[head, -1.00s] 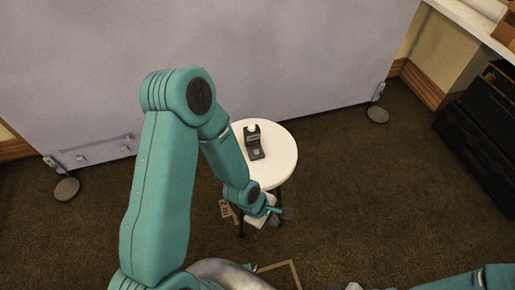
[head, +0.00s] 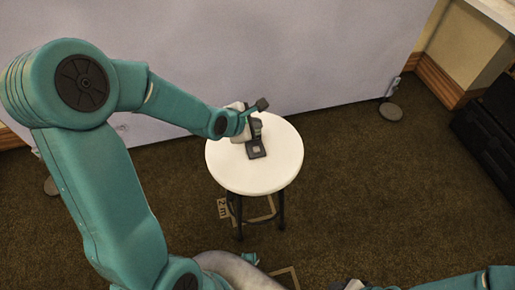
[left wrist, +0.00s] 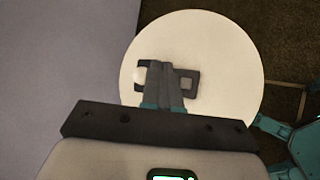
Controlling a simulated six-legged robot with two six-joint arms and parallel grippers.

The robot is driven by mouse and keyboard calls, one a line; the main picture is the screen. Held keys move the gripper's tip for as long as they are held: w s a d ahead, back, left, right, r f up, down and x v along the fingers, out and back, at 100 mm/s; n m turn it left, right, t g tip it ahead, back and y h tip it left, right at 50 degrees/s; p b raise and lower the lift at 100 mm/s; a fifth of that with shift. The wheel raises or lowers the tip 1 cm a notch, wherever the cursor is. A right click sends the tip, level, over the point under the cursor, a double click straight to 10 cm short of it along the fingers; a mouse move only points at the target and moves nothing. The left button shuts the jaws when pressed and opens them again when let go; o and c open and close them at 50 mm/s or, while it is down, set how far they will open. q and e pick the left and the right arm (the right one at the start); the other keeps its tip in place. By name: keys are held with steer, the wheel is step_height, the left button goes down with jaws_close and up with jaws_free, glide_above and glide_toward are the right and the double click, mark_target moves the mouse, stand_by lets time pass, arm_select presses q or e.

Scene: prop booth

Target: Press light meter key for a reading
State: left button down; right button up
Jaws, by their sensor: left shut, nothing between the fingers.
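The light meter (head: 257,151) is a small dark device with a pale square key, lying on the white round stool top (head: 227,172). The meter also shows in the left wrist view (left wrist: 193,76), with its white dome (left wrist: 139,74) left of the fingers and its pale square key (left wrist: 187,84) right of them. My left gripper (head: 257,127) is shut and empty, over the far part of the meter. Its fingers (left wrist: 163,66) hide the meter's middle in the wrist view. I cannot tell whether they touch it.
A pale grey panel (head: 300,50) on round feet stands behind the stool. A dark case (head: 490,135) stands at the right. Floor markings (head: 224,208) lie under the stool. The brown carpet right of the stool is clear.

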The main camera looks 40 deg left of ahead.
mark_target(255, 151)
arm_select(q)
step_height(255, 151, down, 9)
steer(key=b, duration=0.7)
steer(key=shift+b, duration=0.3)
stand_by(1.7)
steer(key=shift+f+b, duration=0.3)
steer(key=shift+f, duration=0.05)
steer(key=shift+f+b, duration=0.35)
steer(key=shift+f, duration=0.05)
stand_by(0.6)
steer(key=shift+r, duration=0.15)
steer(key=shift+r+p, duration=0.7)
steer(key=shift+r, duration=0.1)
